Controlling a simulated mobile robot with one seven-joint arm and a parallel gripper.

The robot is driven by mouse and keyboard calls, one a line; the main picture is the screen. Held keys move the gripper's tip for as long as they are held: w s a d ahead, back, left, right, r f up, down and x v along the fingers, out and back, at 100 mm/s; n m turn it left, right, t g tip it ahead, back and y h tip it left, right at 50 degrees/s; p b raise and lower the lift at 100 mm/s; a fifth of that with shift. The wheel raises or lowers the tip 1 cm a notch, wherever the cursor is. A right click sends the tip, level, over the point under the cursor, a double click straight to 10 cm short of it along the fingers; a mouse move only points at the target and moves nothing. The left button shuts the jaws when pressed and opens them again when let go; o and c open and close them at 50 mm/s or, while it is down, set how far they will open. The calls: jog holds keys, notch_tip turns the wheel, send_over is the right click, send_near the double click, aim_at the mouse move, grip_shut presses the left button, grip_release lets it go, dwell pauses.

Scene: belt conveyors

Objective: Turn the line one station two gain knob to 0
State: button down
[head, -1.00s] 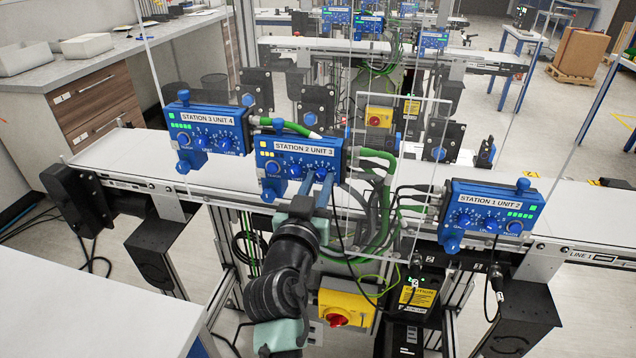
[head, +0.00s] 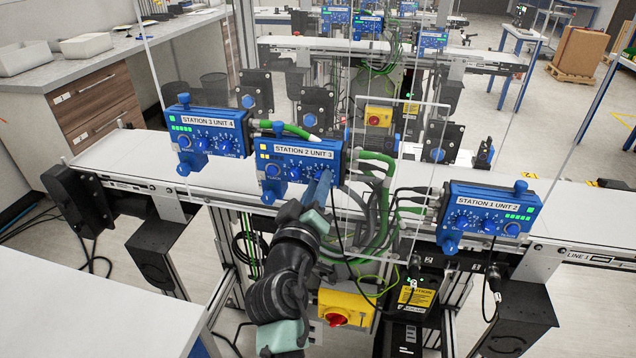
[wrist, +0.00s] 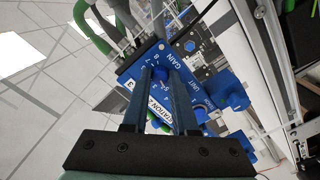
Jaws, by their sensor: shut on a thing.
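The station two box (head: 302,151), blue and labelled "STATION 2 UNIT 3", is mounted at the front edge of the near conveyor in the middle of the head view. It has a row of blue knobs. In the wrist view, my gripper (wrist: 161,75) has its two blue fingers on either side of a blue knob (wrist: 160,73) beside the word "GAIN". The gripper is shut on this gain knob. In the head view my gripper (head: 324,182) reaches the right end of the box. The fingers hide the knob there, and its exact setting cannot be read.
The station three box (head: 207,133) is to the left and the station one box (head: 487,211) to the right. Green and grey cables (head: 378,185) hang just right of the gripper. A clear panel stands nearby. A yellow box with a red switch (head: 338,318) is below.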

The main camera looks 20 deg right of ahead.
jog(key=shift+n, duration=0.6)
jog(key=c, duration=0.7)
grip_release()
jog(key=b+v, duration=0.2)
jog(key=v, duration=1.1)
jog(key=shift+a, duration=0.1)
